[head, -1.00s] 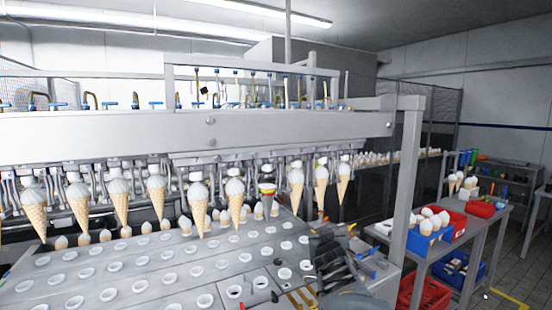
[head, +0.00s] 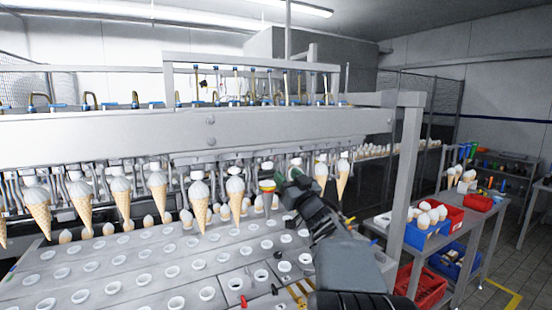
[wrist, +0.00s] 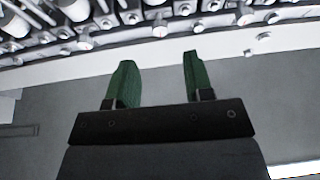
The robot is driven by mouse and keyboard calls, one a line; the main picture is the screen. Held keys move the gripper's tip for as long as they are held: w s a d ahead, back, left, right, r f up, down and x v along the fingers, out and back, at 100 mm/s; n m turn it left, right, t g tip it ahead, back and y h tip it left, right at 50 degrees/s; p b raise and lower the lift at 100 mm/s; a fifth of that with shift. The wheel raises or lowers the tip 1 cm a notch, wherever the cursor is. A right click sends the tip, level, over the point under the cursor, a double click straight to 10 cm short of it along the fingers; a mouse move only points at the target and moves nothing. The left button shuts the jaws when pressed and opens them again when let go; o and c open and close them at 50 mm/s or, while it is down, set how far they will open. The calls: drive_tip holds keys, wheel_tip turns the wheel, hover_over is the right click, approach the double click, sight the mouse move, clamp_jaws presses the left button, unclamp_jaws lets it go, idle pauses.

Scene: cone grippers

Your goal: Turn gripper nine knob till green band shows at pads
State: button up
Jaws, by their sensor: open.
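A row of cone grippers hangs under the grey machine beam (head: 120,132), most holding a pale-topped cone (head: 235,195). One station holds a short piece with yellow and red bands (head: 267,188) instead of a cone; I see no green band on it. My gripper (head: 287,176) is raised just right of that piece, at the hanging row, and covers the station behind it. In the wrist view its two green fingers (wrist: 157,75) stand apart with nothing between them. Small pale knobs (wrist: 160,31) line the top of that view, beyond the fingertips. I cannot tell which is number nine.
The conveyor deck (head: 130,262) below has rows of white-rimmed holes. A steel post (head: 405,190) stands right of my arm. Beyond it is a side table with a blue bin (head: 425,235) and a red bin (head: 450,218). A red crate (head: 425,290) sits underneath.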

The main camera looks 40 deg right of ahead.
sight(274, 160)
drive_tip(key=p+x, duration=0.2)
drive_tip(key=x, duration=0.5)
drive_tip(key=shift+w+p, duration=0.15)
drive_tip(key=shift+p, duration=0.15)
